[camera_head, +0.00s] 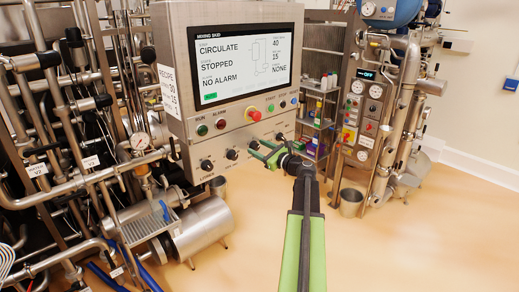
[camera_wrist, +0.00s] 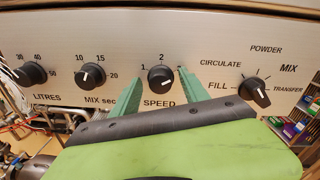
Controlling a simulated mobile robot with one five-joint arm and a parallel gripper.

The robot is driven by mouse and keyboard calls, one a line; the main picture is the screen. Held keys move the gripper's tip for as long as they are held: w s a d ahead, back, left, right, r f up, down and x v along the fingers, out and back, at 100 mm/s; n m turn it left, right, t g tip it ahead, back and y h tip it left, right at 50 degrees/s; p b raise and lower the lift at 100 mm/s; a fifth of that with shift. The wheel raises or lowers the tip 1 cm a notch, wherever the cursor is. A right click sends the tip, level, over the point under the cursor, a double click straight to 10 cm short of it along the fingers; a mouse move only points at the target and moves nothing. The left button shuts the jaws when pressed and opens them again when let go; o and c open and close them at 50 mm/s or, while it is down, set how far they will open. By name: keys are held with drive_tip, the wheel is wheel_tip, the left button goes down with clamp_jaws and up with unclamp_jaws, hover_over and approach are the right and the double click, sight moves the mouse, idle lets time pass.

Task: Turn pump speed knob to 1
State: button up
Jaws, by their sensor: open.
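The pump speed knob (camera_wrist: 161,78) is a round black knob above the label SPEED in the wrist view, with 1 at its upper left and 2 above it. Its white mark is small; I cannot tell exactly where it points. My gripper (camera_wrist: 160,72) is open, its green fingers one on each side of the knob, with a gap showing around it. Whether either finger touches it is unclear. In the head view my gripper (camera_head: 261,150) is at the lower row of knobs on the control panel (camera_head: 215,148), and partly hides the speed knob.
The MIX sec knob (camera_wrist: 92,76) and LITRES knob (camera_wrist: 32,74) lie to the left, the FILL/MIX/TRANSFER selector (camera_wrist: 255,91) to the right. A red emergency button (camera_head: 254,114) and the screen (camera_head: 246,61) are above. Pipes crowd the left; open floor (camera_head: 420,240) lies right.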

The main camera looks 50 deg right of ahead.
drive_tip(key=shift+c, duration=0.4)
clamp_jaws()
